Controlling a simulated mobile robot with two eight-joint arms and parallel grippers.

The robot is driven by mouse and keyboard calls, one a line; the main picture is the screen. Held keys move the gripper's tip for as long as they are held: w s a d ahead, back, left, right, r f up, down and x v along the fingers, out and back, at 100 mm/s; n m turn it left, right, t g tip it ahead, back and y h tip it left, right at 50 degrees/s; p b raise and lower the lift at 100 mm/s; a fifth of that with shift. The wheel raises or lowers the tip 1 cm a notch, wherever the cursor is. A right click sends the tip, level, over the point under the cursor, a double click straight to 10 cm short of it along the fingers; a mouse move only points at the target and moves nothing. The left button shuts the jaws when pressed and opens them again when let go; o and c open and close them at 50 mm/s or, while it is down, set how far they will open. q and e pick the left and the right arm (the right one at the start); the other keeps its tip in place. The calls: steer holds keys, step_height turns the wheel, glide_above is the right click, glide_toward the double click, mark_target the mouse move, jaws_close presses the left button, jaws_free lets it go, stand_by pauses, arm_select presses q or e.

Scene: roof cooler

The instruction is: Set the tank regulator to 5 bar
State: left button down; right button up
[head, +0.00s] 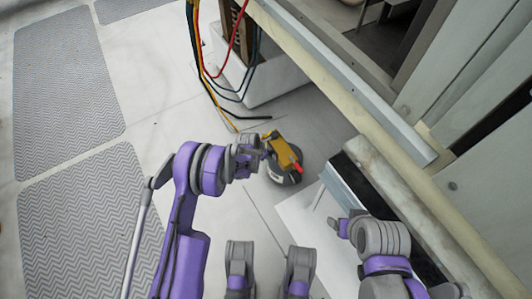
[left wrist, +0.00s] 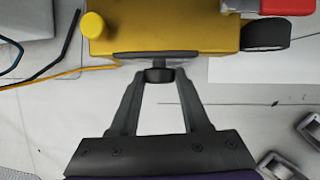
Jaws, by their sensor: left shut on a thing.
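A yellow regulator body (head: 281,152) with a red part (head: 297,168) sits over a round dark-and-white tank (head: 286,176) on the floor. In the left wrist view the yellow body (left wrist: 180,32) has a yellow cap (left wrist: 93,25) at its left and a black round part (left wrist: 265,35) at its right. My left gripper (head: 264,146) is at the body's left side. In the left wrist view its fingertips (left wrist: 159,78) are shut on a small dark knob (left wrist: 158,74) below the body. I cannot read a pressure scale. My right gripper (head: 342,226) is apart from the regulator, its fingers unclear.
Red, yellow and dark cables (head: 205,65) hang beside a white box (head: 262,82) at the top. A pale beam (head: 345,75) and panels run along the right. A white sheet (head: 312,225) lies below the tank. Patterned mats (head: 68,85) lie left; pale floor between is clear.

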arm_select(q)
steer(key=shift+s+d+f+m+t+y, duration=0.1)
steer(key=shift+m+t+y, duration=0.1)
steer(key=shift+t+y, duration=0.5)
steer(key=shift+s+d+m+t+y, duration=0.15)
steer(key=shift+t+y, duration=0.25)
steer(key=shift+t, duration=0.5)
steer(key=shift+a, duration=0.1)
steer(key=shift+c, duration=1.9)
jaws_free()
steer(key=p+v, duration=0.2)
steer(key=v, duration=0.8)
steer(key=shift+s+r+p, duration=0.25)
steer(key=shift+r+p, duration=0.05)
